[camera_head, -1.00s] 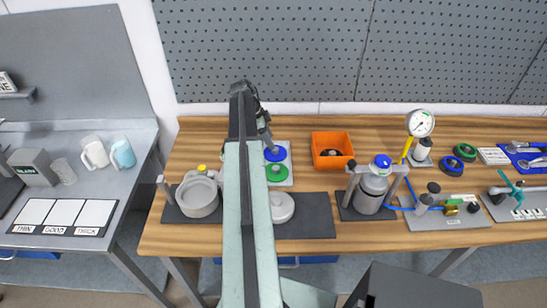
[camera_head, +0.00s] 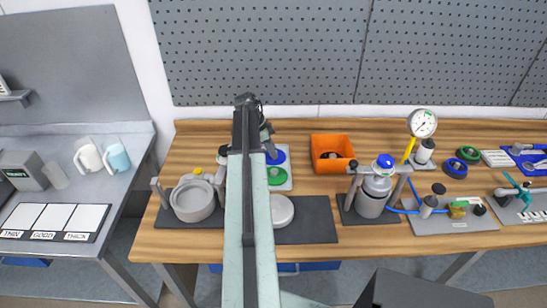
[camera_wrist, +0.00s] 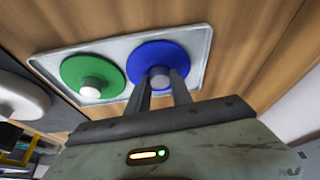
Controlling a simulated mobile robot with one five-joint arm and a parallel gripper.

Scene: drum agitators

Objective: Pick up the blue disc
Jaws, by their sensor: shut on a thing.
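The blue disc (camera_wrist: 178,58) has a grey hub at its centre and lies on a light grey tray (camera_wrist: 207,37). In the head view the blue disc (camera_head: 279,157) is partly hidden by my arm. My gripper (camera_wrist: 160,80) is shut on the disc's hub, with a finger on each side of it. The disc looks to be at the tray, and I cannot tell whether it is lifted. In the head view my gripper (camera_head: 268,150) is mostly hidden behind my arm.
A green disc (camera_wrist: 90,72) with a white hub lies beside the blue one on the tray. An orange bin (camera_head: 333,148) stands to the right. A grey pot (camera_head: 194,201) and a round white lid (camera_head: 282,211) are nearer the front. A pegboard wall (camera_head: 300,50) rises behind.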

